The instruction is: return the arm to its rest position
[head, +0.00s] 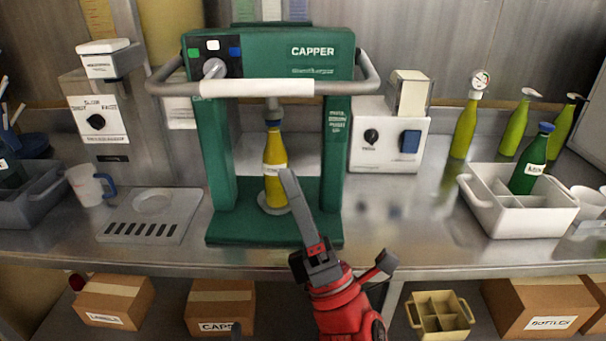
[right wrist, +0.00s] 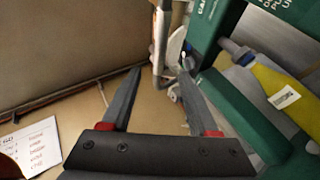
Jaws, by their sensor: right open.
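My right gripper (head: 336,218) is open in front of the green capper (head: 222,150), with nothing between its fingers. In the head view, one finger overlaps the lower part of the yellow bottle (head: 272,160), which stands upright in the capper under its press head. In the right wrist view, the open fingers (right wrist: 160,72) are empty. There, the capper (right wrist: 245,115) and the bottle (right wrist: 283,92) lie to the right, apart from the fingers. My left gripper is not in view.
The capper's lever bar (head: 270,88) juts out in front. A white crate (head: 515,222) with a green bottle (head: 531,160) stands right on the steel bench (head: 400,235). A drip tray (head: 150,228) and mug (head: 88,185) are left. Boxes (head: 115,300) sit below the bench.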

